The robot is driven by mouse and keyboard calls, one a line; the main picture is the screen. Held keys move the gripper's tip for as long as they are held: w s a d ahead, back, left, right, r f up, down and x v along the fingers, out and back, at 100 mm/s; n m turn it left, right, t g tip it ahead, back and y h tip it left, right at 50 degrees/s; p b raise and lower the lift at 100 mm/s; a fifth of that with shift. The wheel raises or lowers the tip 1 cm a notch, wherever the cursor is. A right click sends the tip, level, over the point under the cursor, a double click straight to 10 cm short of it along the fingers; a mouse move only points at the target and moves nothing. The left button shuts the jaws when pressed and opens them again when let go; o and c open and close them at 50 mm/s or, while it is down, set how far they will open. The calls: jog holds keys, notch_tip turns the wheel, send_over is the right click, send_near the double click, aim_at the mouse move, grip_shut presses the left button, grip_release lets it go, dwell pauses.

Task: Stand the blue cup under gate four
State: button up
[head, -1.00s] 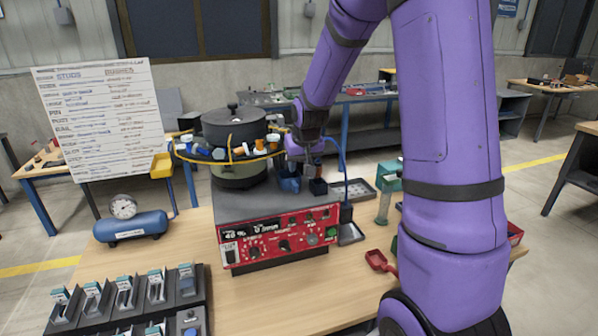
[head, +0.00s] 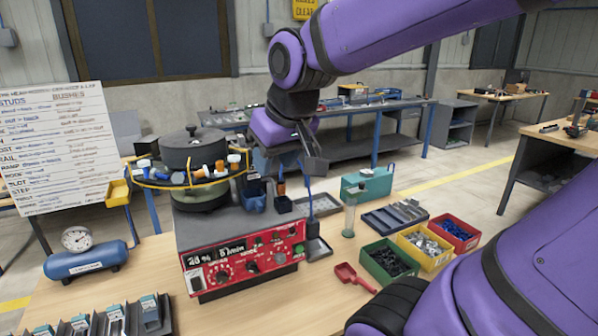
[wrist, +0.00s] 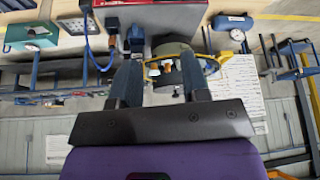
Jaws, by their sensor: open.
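The blue cup (head: 255,202) stands upright on the grey top of the feeder machine, at the right edge of the bowl (head: 195,190). It sits below the bowl's rim, close to a small pale tag (head: 253,177); I cannot read which gate this is.
The red control panel (head: 245,260) faces front. A blue post (head: 309,190) rises right of the cups. A teal device (head: 367,183), a clear cylinder (head: 349,217), a red scoop (head: 354,277) and parts bins (head: 390,262) occupy the right side. A blue tank (head: 85,262) stands left.

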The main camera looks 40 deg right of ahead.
jog(key=s+a, duration=0.2)
jog(key=s, duration=0.6)
jog(key=shift+r+n, duration=0.35)
jog(key=shift+n, duration=0.05)
jog(key=shift+o, duration=0.3)
jog(key=shift+d, duration=0.1)
dwell(0.8)
